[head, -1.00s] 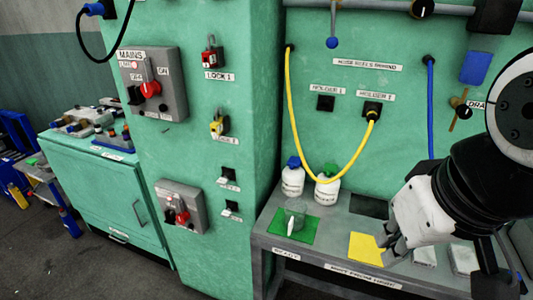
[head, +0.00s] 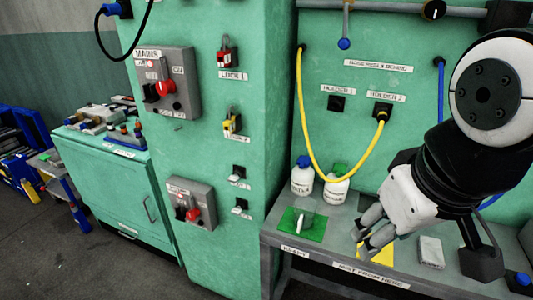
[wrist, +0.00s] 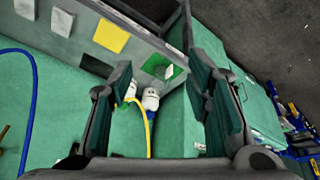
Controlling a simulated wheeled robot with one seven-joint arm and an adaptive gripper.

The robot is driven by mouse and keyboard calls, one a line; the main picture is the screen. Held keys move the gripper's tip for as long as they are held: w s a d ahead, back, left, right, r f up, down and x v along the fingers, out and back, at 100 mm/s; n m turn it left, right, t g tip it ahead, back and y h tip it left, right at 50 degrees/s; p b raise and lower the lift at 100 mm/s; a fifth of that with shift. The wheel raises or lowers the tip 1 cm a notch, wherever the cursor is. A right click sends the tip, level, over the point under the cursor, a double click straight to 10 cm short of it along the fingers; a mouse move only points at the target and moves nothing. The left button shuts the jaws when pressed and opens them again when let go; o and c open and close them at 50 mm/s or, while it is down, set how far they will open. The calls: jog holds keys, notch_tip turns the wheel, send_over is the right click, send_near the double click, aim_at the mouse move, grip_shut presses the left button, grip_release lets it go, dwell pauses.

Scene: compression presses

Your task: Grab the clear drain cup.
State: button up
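The clear drain cup (head: 305,218) stands on a green mat (head: 318,236) on the grey bench, in the head view. It is see-through with a white upright part, and its outline is faint. In the wrist view the green mat (wrist: 176,72) and the small cup (wrist: 168,71) show beyond my fingers, between them. My gripper (head: 368,243) is to the right of the cup, apart from it, over the yellow mat. Its fingers are spread wide and empty in the wrist view (wrist: 165,100).
Two white bottles, with blue cap (head: 302,179) and green cap (head: 337,188), stand behind the cup. A yellow hose (head: 310,140) loops down close to them. A green cabinet (head: 235,200) rises left of the bench. A yellow mat (head: 378,253) and a white block (head: 431,252) lie right.

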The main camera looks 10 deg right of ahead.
jog(key=o, duration=0.4)
jog(key=w+n+h, duration=0.1)
jog(key=w+n, duration=0.1)
jog(key=w, duration=0.1)
jog(key=w+d+n, duration=0.1)
jog(key=w+n, duration=0.1)
jog(key=w, duration=0.1)
jog(key=w+d+n+g+h+p, duration=0.1)
jog(key=w+n, duration=0.2)
jog(key=shift+h, duration=0.3)
jog(key=shift+o, duration=0.2)
jog(key=n+p, duration=0.3)
jog(key=n, duration=1.5)
send_near(303, 202)
jog(key=s+a+r, duration=0.1)
jog(key=s+r, duration=0.1)
jog(key=s, duration=0.1)
jog(key=x, duration=0.8)
jog(key=shift+s+f, duration=0.1)
jog(key=shift+f, duration=0.05)
jog(key=shift+x, duration=2.75)
